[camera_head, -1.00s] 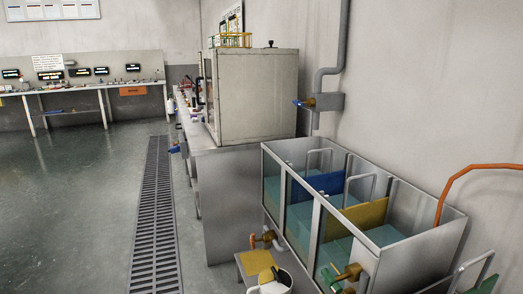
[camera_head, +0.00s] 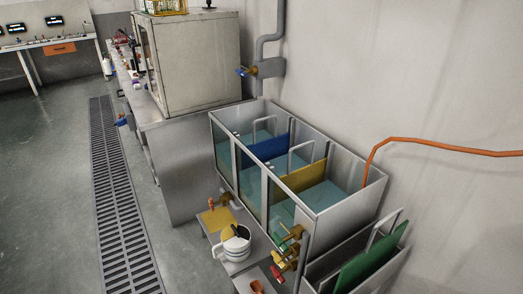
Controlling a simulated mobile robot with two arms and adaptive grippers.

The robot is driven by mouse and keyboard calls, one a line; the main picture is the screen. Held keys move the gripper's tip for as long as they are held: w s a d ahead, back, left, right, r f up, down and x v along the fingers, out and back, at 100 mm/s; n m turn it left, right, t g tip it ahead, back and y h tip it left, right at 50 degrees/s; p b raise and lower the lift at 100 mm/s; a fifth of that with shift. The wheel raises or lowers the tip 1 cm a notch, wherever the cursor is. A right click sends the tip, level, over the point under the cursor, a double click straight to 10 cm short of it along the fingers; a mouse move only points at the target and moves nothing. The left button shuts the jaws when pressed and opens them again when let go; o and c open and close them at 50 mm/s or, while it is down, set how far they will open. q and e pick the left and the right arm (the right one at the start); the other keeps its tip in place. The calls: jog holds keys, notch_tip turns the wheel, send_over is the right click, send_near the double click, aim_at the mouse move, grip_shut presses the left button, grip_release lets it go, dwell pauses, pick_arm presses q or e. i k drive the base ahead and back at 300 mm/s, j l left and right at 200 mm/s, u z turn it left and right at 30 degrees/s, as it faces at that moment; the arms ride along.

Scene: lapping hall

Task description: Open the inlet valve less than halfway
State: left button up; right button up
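A blue-handled valve (camera_head: 243,71) sits on the grey wall pipe (camera_head: 270,45), above the far end of the metal tank. Brass valves (camera_head: 289,238) show at the tank's near front corner, one with a green handle and others below it with yellow and red parts. Another brass valve with an orange handle (camera_head: 212,203) is lower on the tank's front side. I cannot tell from labels which is the inlet valve, nor how far any is open. Neither of my grippers is in view.
The metal tank (camera_head: 341,212) has compartments with blue and yellow dividers. A white mug-like container (camera_head: 235,243) stands on a low stand before it. A green panel (camera_head: 367,262) sits in a bin at right. The floor left of the drain grate (camera_head: 122,215) is clear.

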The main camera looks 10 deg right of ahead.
aim_at(241, 73)
jog(key=i+j+z, duration=0.35)
jog(key=j, duration=0.25)
jog(key=i+j+z, duration=0.15)
jog(key=i+j, duration=0.15)
jog(key=i+j+z, duration=0.15)
jog(key=j, duration=0.3)
jog(key=i+j+z, duration=0.2)
jog(key=j, duration=0.2)
jog(key=i+j+u, duration=0.5)
jog(key=i+j, duration=0.15)
jog(key=j, duration=0.15)
